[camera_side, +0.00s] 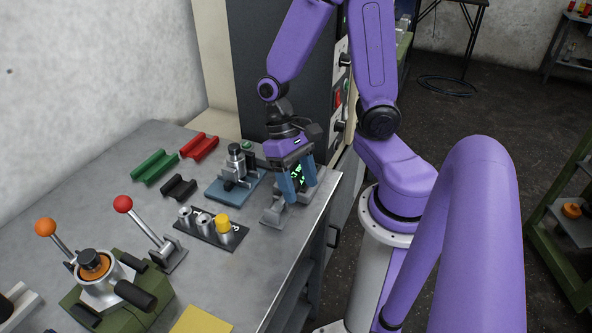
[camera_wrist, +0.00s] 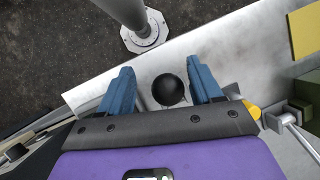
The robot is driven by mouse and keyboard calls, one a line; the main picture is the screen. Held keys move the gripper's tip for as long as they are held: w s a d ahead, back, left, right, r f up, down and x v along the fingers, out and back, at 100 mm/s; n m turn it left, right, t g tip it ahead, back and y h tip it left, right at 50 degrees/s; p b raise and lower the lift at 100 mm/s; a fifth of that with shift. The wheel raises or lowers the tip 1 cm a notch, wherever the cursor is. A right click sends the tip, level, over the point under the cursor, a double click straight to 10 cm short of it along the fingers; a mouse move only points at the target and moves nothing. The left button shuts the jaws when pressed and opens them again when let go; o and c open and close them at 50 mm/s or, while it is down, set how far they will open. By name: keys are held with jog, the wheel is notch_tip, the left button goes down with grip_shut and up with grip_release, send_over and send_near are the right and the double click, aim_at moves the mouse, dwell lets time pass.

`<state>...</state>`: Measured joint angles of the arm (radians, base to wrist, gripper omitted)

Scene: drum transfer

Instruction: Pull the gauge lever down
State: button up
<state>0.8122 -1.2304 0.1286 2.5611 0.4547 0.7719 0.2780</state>
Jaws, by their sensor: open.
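My gripper (camera_side: 297,193) points down at the table's right edge, over a small device with a grey foot (camera_side: 274,212) and a dark face with green marks (camera_side: 299,174). In the wrist view a round black knob (camera_wrist: 168,89) lies between my two blue fingers (camera_wrist: 160,88), with a gap on each side. It looks like the gauge lever's knob. Its stem is hidden below it, and the fingers mostly cover the device in the side view. My gripper is open and holds nothing.
A black rack (camera_side: 211,231) with metal cylinders and a yellow cap (camera_side: 222,223) stands left of my gripper. A blue-based fixture (camera_side: 234,190) is behind it. A red-knobbed lever (camera_side: 123,204) and a green-based machine (camera_side: 100,285) stand farther left. A tall cabinet (camera_side: 240,80) rises behind.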

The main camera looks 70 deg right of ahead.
jog(key=v, duration=1.7)
jog(key=shift+w, duration=0.15)
jog(key=s+a+f+n+t, duration=0.2)
jog(key=s+a+f+n, duration=0.1)
jog(key=n, duration=0.4)
jog(key=s+a+f+n+t+h, duration=0.1)
jog(key=s+a+f+n+t, duration=0.1)
jog(key=s+f+n, duration=0.3)
jog(key=s+a+n, duration=0.1)
jog(key=s+n, duration=0.1)
jog(key=n, duration=0.1)
jog(key=shift+s+h, duration=0.3)
jog(key=shift+r, duration=0.1)
dwell(0.4)
